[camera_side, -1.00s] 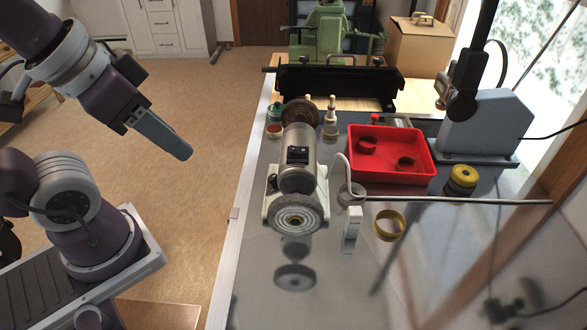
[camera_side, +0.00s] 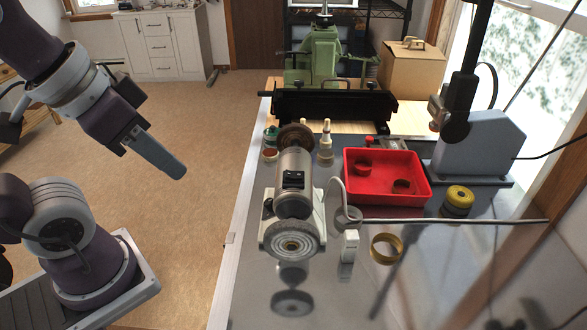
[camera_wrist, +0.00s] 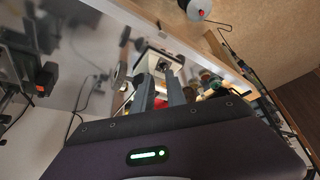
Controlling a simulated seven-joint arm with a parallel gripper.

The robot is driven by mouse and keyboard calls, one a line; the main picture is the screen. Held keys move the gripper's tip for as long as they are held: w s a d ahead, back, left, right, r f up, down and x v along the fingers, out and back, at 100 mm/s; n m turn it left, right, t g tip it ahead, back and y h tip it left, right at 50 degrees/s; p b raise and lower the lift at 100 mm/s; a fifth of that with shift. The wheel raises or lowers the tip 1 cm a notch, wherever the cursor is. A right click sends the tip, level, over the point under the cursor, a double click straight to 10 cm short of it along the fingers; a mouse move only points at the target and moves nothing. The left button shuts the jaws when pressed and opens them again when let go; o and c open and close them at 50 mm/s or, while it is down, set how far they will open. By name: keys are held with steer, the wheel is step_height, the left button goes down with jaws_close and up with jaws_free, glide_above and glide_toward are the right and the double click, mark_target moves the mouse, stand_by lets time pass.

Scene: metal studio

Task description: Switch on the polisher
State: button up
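The polisher (camera_side: 294,206) is a grey motor on a pale base on the metal bench, with a grey disc wheel (camera_side: 292,240) at the near end and a brown wheel (camera_side: 297,138) at the far end. A black switch box (camera_side: 293,179) sits on top of the motor; its on or off position is too small to tell. My gripper (camera_side: 180,170) hangs in the air left of the bench, apart from the polisher. In the wrist view, my gripper (camera_wrist: 160,90) shows two grey fingers with an empty gap, and the polisher (camera_wrist: 158,65) lies beyond them.
A red tray (camera_side: 385,195) with rings stands right of the polisher. A cable, a white box (camera_side: 350,244), a brass ring (camera_side: 386,248) and a yellow-topped roll (camera_side: 459,197) lie nearby. Small bottles, a black machine (camera_side: 335,106) and a grey stand (camera_side: 478,145) are behind.

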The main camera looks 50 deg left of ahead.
steer(key=w+r, duration=0.1)
steer(key=w+r+n+g, duration=0.1)
steer(key=w+r, duration=0.1)
steer(key=w+r+n, duration=0.1)
steer(key=shift+w+d+r, duration=0.25)
steer(key=shift+w+d, duration=0.1)
jaws_close()
step_height(320, 180, up, 3)
steer(key=n+g+y, duration=0.1)
steer(key=n+g, duration=0.4)
steer(key=n, duration=0.2)
glide_above(288, 173)
steer(key=w+d, duration=0.1)
steer(key=d, duration=0.1)
steer(key=shift+w+a+f, duration=0.15)
steer(key=shift+a+f, duration=0.05)
steer(key=shift+a, duration=0.05)
steer(key=f, duration=0.9)
steer(key=s+a+f, duration=0.1)
steer(key=f, duration=0.4)
steer(key=shift+s+a, duration=0.1)
